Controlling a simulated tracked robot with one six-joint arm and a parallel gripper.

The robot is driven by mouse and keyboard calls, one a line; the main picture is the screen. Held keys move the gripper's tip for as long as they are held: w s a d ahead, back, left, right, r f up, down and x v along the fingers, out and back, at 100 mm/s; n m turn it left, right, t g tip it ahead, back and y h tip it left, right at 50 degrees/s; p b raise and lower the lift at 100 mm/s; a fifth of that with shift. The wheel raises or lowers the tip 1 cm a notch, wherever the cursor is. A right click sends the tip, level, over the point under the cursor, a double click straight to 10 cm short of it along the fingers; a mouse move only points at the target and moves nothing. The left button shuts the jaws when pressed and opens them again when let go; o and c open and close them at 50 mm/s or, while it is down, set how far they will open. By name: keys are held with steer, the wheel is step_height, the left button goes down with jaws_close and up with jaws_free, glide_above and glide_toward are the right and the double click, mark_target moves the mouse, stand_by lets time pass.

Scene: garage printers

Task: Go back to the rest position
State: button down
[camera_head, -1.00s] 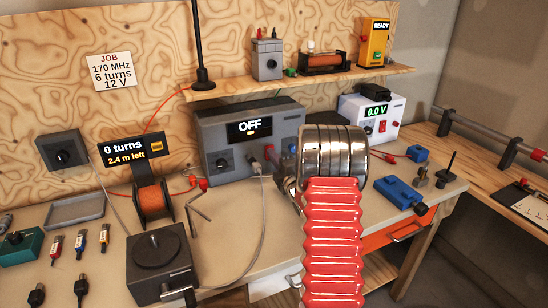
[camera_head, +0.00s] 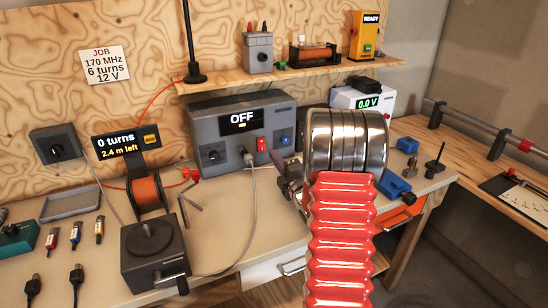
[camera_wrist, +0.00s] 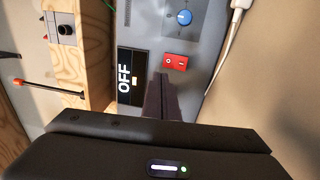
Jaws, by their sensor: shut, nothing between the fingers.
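My gripper (camera_wrist: 163,82) shows in the wrist view with its dark fingers together and nothing between them. The fingertips point at the grey unit (camera_wrist: 150,25) with the OFF display, just below its red rocker switch (camera_wrist: 175,62). I cannot tell whether they touch it. In the head view my red-sleeved arm rises at centre right, and the gripper is mostly hidden behind the arm's metal end. The grey unit (camera_head: 205,130) stands at the back of the workbench, with its red switch (camera_head: 262,145) in plain view.
A white 0.0 V supply (camera_head: 345,97) and blue vise (camera_head: 392,187) are at right. A shelf (camera_head: 220,85) runs above. A cable crosses the front bench.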

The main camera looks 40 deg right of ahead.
steer(key=shift+r, duration=0.1)
stand_by(0.5)
steer(key=s+a+r+m+g, duration=0.2)
steer(key=a+r+m+g, duration=0.15)
steer(key=a, duration=0.65)
steer(key=s+a+r+m+g, duration=0.3)
steer(key=a+r+m, duration=0.2)
steer(key=a, duration=0.4)
steer(key=s+a+f+m+g+y, duration=0.1)
steer(key=s+a+m+g+y, duration=0.1)
steer(key=s+a, duration=0.8)
steer(key=s+a+f+m+g+y, duration=0.1)
steer(key=s+a+m+g, duration=0.3)
steer(key=s+a, duration=0.6)
steer(key=s+y, duration=0.1)
steer(key=s, duration=0.3)
steer(key=shift+s+f+m+y, duration=0.3)
steer(key=shift+s+f+m, duration=0.05)
steer(key=shift+s, duration=0.05)
